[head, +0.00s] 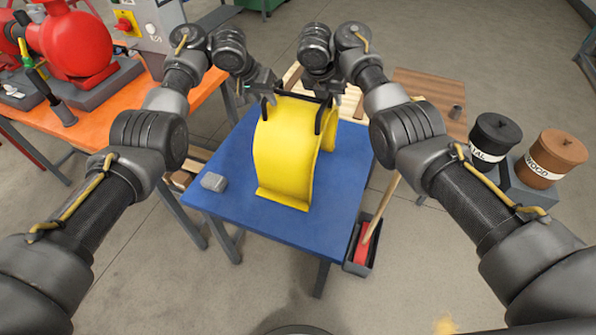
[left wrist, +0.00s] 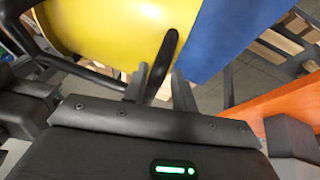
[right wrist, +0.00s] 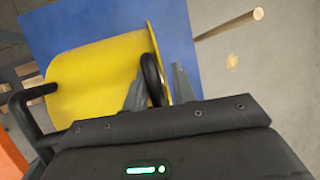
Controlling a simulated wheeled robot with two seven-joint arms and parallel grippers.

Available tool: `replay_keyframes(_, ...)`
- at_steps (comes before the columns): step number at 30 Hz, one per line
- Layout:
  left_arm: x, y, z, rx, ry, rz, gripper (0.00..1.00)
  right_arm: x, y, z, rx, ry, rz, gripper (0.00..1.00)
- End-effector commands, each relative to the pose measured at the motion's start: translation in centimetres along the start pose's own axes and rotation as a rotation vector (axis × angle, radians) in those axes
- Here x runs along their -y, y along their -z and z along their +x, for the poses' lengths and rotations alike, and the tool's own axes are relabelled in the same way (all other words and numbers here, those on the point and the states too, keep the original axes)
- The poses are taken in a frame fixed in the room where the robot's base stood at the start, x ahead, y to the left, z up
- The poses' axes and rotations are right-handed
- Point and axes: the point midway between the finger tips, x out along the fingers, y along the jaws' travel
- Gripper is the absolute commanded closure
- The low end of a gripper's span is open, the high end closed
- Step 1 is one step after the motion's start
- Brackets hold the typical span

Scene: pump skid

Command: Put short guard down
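The short guard (head: 287,145) is a yellow curved cover with two black handles, standing on the blue table (head: 240,210). Its lower flange appears to rest on the table top. My left gripper (head: 268,87) is at the left handle; in the left wrist view its fingers (left wrist: 160,90) stand apart on both sides of that handle (left wrist: 167,50). My right gripper (head: 326,92) is at the other handle; in the right wrist view its fingers (right wrist: 160,92) also straddle the handle (right wrist: 151,72), with a gap beside it. The guard's far underside is hidden.
A grey block (head: 214,182) lies on the table's left side. An orange bench (head: 110,120) with a red pump (head: 75,45) stands left. A black bin (head: 494,137) and a brown bin (head: 552,158) stand right. A black tray (head: 361,250) is by the table's right edge.

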Motion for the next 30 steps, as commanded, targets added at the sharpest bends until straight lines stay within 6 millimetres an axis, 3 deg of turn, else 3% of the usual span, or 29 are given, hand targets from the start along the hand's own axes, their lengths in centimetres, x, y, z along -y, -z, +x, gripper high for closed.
replay_keyframes(14, -0.6, 0.4, -0.6, -0.004, -0.008, 0.005, 0.64, -0.3, 0.1, -0.2, 0.0, -0.007, -0.007, 0.64)
replay_keyframes(28, -1.6, 2.1, -4.8, -0.002, -0.012, 0.006, 0.64, -0.3, 0.1, -0.2, 0.0, -0.008, -0.008, 0.64)
replay_keyframes(30, -1.7, 2.7, -6.2, -0.005, -0.009, 0.006, 0.64, -0.3, 0.1, -0.2, 0.0, -0.009, -0.008, 0.64)
